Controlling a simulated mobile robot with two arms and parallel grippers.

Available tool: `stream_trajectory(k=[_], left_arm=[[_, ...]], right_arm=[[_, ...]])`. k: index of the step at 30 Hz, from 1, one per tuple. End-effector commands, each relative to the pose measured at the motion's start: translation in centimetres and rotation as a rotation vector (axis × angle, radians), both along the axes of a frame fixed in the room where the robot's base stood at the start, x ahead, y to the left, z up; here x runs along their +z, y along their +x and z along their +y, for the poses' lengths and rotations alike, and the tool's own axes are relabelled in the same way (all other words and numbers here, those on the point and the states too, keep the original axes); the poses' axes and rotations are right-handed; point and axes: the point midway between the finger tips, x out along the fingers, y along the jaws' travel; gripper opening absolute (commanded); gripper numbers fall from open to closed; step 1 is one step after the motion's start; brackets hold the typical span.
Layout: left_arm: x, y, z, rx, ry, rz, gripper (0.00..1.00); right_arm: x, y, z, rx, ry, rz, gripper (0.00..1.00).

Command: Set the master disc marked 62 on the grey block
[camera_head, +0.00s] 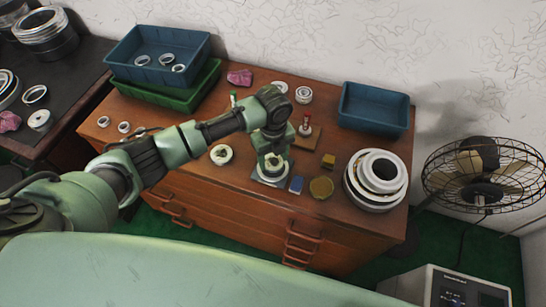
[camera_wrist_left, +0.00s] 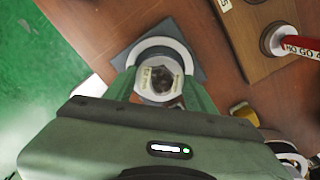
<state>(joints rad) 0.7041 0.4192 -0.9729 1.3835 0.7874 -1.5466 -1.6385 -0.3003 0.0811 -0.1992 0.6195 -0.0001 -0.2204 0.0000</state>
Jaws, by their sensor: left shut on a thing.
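My left gripper (camera_head: 271,163) is low over the grey block (camera_head: 256,182), fingers pointing down. In the left wrist view, its fingers (camera_wrist_left: 160,95) are shut on a small pale metal disc (camera_wrist_left: 150,76) with a dark centre and a marking too blurred to read. A white ring (camera_wrist_left: 183,48) shows around the far side of the held disc, over the grey block (camera_wrist_left: 203,72). I cannot tell whether the held disc touches the block. Another disc with a yellowish centre (camera_head: 221,155) lies on the cabinet top, left of the gripper. My right gripper is not in view.
A small blue box (camera_head: 296,185), a round brass-coloured piece (camera_head: 321,187) and a yellow block (camera_head: 328,161) lie close right of the grey block. A red-handled gauge (camera_head: 304,127) stands behind. Stacked large rings (camera_head: 376,180) and a blue bin (camera_head: 374,107) occupy the right.

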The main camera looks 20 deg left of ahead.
Motion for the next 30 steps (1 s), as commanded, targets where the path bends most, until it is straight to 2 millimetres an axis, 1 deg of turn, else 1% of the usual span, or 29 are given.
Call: stream_trajectory(k=[21, 22, 24, 30], left_arm=[[-2.0, 0.1, 0.0, 0.000, -0.001, -0.001, 0.00], [-1.9, 0.1, 0.0, 0.000, -0.001, -0.001, 0.63], [-1.9, 0.1, 0.0, 0.000, -0.001, -0.001, 0.81], [-1.9, 0.0, 0.0, 0.000, -0.001, -0.001, 0.81]], right_arm=[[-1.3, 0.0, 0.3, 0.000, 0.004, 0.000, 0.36], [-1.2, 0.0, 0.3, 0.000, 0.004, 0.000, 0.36], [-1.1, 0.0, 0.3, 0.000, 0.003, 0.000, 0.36], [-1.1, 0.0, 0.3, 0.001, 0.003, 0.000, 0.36]])
